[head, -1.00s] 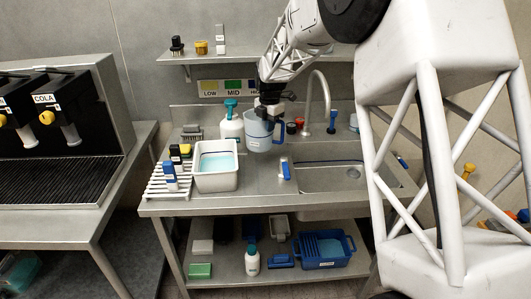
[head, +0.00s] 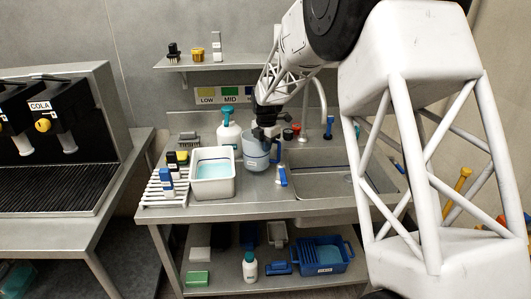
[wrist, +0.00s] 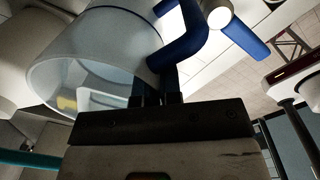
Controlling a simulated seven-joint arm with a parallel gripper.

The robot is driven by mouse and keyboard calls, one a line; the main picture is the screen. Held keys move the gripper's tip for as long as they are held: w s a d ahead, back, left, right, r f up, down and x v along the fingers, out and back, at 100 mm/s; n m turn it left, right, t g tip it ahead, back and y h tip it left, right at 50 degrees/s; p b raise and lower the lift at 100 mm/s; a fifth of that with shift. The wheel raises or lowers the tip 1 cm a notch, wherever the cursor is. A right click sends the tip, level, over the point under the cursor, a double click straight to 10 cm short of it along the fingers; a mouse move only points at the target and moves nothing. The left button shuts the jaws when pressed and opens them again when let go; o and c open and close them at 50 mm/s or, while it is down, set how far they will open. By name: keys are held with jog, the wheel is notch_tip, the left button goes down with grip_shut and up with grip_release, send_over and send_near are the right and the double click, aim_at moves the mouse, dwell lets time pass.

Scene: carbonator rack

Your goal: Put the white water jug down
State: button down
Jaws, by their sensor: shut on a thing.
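The pale, translucent water jug (head: 256,154) has a blue handle and looks upright in the head view. It is just right of the white basin, low over the steel counter; I cannot tell whether its base touches. My gripper (head: 266,134) is at the jug's upper right side, shut on its handle. In the wrist view the round jug body (wrist: 95,50) fills the upper left, and my fingers (wrist: 158,92) close at the blue handle (wrist: 185,45).
The white basin (head: 213,189) of bluish liquid stands left of the jug. A white bottle with a teal top (head: 228,133) is behind. A blue-handled tool (head: 282,177) lies close at right, before the sink (head: 318,160). The counter front (head: 240,207) is clear.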

aim_at(265, 161)
jog(key=shift+f, duration=1.5)
jog(key=c, duration=1.3)
grip_release()
jog(key=shift+f, duration=0.1)
notch_tip(265, 161, up, 12)
jog(key=shift+s+d, duration=0.15)
jog(key=shift+r, duration=0.2)
